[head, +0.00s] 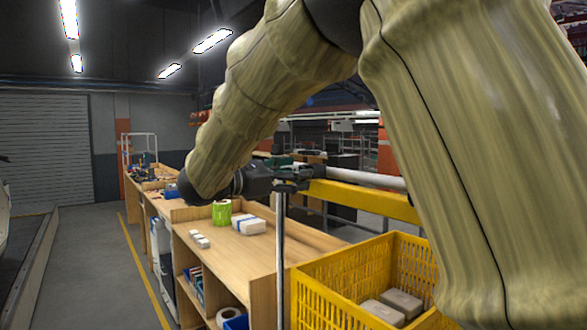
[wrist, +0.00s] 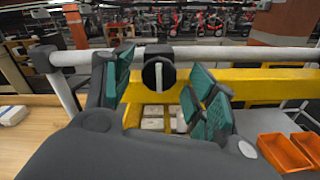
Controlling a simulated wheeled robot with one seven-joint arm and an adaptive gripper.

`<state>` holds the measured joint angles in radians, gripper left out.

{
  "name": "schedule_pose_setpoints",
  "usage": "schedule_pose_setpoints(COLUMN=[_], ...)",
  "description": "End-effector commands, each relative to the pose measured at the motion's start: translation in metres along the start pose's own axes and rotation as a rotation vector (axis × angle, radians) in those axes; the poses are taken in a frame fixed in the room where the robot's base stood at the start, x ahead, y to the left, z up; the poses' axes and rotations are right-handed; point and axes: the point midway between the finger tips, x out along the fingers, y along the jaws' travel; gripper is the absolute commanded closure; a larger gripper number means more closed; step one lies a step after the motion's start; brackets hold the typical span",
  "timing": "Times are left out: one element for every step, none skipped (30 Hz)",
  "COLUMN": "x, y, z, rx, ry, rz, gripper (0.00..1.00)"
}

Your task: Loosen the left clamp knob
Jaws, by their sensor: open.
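In the wrist view a round black clamp knob (wrist: 159,72) with a pale grip bar across its face sits on the white rail (wrist: 220,55). My gripper (wrist: 160,78) is open, with one teal-padded finger to the left of the knob and the other to its right. Gaps show on both sides, and I see no contact. In the head view my gripper (head: 288,177) is at the rail above the yellow beam (head: 360,198). The knob cannot be told apart there. No second clamp knob can be made out.
A yellow crate (head: 335,262) holding pale blocks stands below the beam. A wooden bench (head: 265,257) carries a green roll (head: 222,212) and white packs (head: 249,225). A thin upright post (head: 281,255) stands under the rail. Orange bins (wrist: 283,152) lie at the right.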

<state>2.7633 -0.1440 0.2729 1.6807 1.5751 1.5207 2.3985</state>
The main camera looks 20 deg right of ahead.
Motion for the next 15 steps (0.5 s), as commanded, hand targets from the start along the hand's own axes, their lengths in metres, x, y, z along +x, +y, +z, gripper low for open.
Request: schedule_pose_setpoints(x=[0.0025, 0.0034, 0.0044, 0.0048, 0.0051, 0.0052, 0.0052, 0.0051, 0.0051, 0.005, 0.005, 0.0049, 0.0049, 0.0048, 0.0048], y=[0.0001, 0.0001, 0.0, -0.0001, -0.0001, -0.0001, -0.0001, -0.0001, -0.0001, -0.0001, 0.0, 0.0, 0.0, 0.0, 0.0001], z=[0.0004, 0.0002, -0.0001, -0.0003, -0.0004, -0.0006, -0.0007, -0.0007, -0.0007, -0.0007, -0.0007, -0.0007, -0.0006, -0.0006, -0.0006], rx=[-0.001, -0.001, -0.001, -0.001, -0.001, -0.001, -0.001, -0.001, -0.001, -0.001, -0.001, -0.001, -0.001, -0.001, -0.001], ry=[0.0, 0.0, 0.0, 0.0, 0.0, 0.0, 0.0, 0.0, 0.0, 0.0, 0.0, 0.0, 0.0, 0.0, 0.001], rz=[0.0, 0.0, 0.0, 0.0, 0.0, 0.0, 0.0, 0.0, 0.0, 0.0, 0.0, 0.0, 0.0, 0.0, 0.0], gripper=[0.43, 0.43, 0.43, 0.43, 0.43, 0.43, 0.43, 0.43, 0.43, 0.43, 0.43, 0.48, 0.54, 0.59, 0.67])
